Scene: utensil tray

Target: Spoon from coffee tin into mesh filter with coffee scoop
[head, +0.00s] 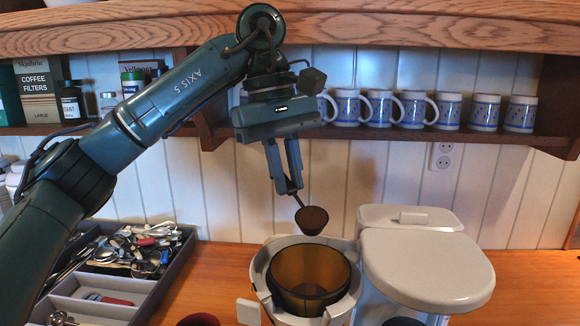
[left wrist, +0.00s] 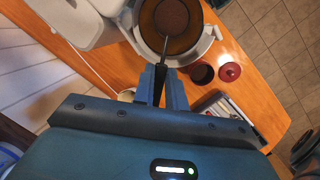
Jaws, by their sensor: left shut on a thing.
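My left gripper (head: 289,190) is shut on the coffee scoop (head: 312,220), whose thin handle slants down from the fingertips. The scoop's bowl is filled with brown coffee grounds and looks level. It is above the amber mesh filter (head: 311,274), apart from it; the left wrist view shows the bowl (left wrist: 171,17) within the filter's outline. The filter sits upright in the white round holder of the coffee maker. The open, dark red coffee tin (left wrist: 202,73) stands beside the holder in the left wrist view. My right gripper is not in view.
The coffee maker's white lid (head: 427,268) is right of the filter. A grey utensil tray (head: 180,262) lies at left. A red lid (left wrist: 229,72) is beside the tin. A wooden shelf (head: 400,136) with several mugs runs behind.

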